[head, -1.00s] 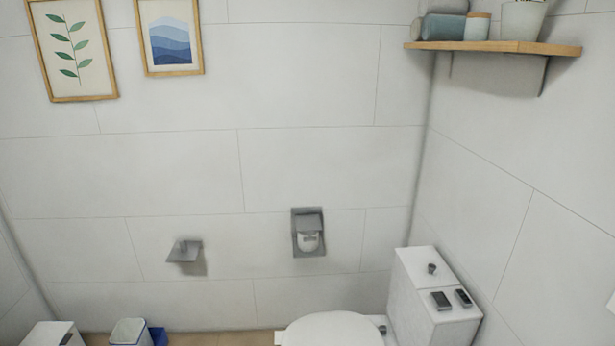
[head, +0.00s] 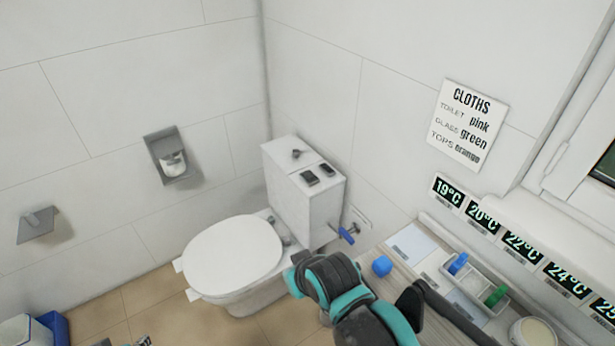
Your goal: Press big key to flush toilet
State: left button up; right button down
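The white toilet (head: 232,256) stands against the wall with its lid down. Its cistern (head: 303,208) rises behind it. On the cistern top are two dark keys: the big key (head: 310,177) is wider and nearer the front, and a narrower small key (head: 328,170) lies beside it. A small knob (head: 296,154) is farther back on the same top. My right arm, black and teal, comes in at the bottom, in front of the cistern and apart from it; its gripper is not visible. Small grey parts at the bottom left edge may be my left gripper, but are cut off.
A blue-handled valve (head: 347,236) juts out beside the cistern. A paper holder (head: 170,160) is on the wall. Space above the cistern is clear.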

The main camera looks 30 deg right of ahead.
aim_at(309, 179)
jog(key=i+j+z, duration=0.1)
jog(key=i+z, duration=0.25)
jog(key=i+j+z, duration=0.2)
jog(key=i+z, duration=0.2)
jog(key=i+j+z, duration=0.35)
